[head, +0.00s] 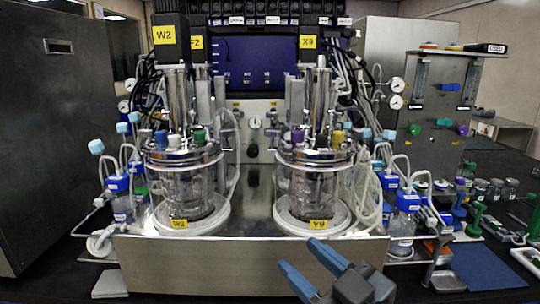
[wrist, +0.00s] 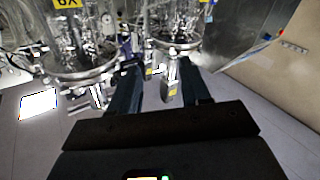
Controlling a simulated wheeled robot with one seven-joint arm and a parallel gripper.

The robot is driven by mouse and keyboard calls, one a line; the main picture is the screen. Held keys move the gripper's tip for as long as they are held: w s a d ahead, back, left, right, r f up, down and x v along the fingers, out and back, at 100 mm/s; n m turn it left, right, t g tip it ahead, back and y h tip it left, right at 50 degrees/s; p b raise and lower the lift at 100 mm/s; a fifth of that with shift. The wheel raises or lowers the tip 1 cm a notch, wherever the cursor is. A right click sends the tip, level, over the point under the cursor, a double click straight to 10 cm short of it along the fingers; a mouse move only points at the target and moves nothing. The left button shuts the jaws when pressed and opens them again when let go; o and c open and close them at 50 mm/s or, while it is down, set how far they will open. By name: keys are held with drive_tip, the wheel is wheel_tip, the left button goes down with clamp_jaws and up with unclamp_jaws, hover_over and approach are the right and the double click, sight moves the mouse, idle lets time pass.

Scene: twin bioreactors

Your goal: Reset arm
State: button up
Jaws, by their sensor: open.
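My gripper (head: 298,255) is at the bottom centre of the head view, in front of the steel bench front and below the right bioreactor. Its two blue-grey fingers are apart, with nothing visible between them. In the wrist view my gripper (wrist: 159,72) shows its dark fingers spread, pointing towards the glassware. The left bioreactor (head: 188,185), labelled W2, and the right bioreactor (head: 313,185), labelled Y9, stand upright on round white bases. The gripper looks apart from both vessels.
Blue-capped bottles (head: 121,200) stand left of the vessels, and more bottles (head: 407,215) stand right. Tubing hangs beside both vessels. A control panel (head: 252,62) is behind them. A dark blue mat (head: 487,267) lies at lower right. A steel cabinet (head: 55,150) stands at far left.

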drive_tip(key=s+d+f+m+h, duration=0.4)
drive_tip(key=s+f+m, duration=0.1)
drive_tip(key=s+f, duration=0.25)
drive_tip(key=s+d+f+m+h, duration=0.4)
drive_tip(key=s+d+f+h, duration=0.15)
drive_tip(key=s, duration=0.35)
drive_tip(key=s+d, duration=0.3)
drive_tip(key=s, duration=0.6)
drive_tip(key=s+d+h, duration=0.1)
drive_tip(key=s+d, duration=0.2)
drive_tip(key=s, duration=0.7)
drive_tip(key=shift+d+r+m, duration=0.25)
drive_tip(key=shift+d+m, duration=0.05)
drive_tip(key=shift+m, duration=0.1)
drive_tip(key=shift+d, duration=0.1)
drive_tip(key=shift+c, duration=0.4)
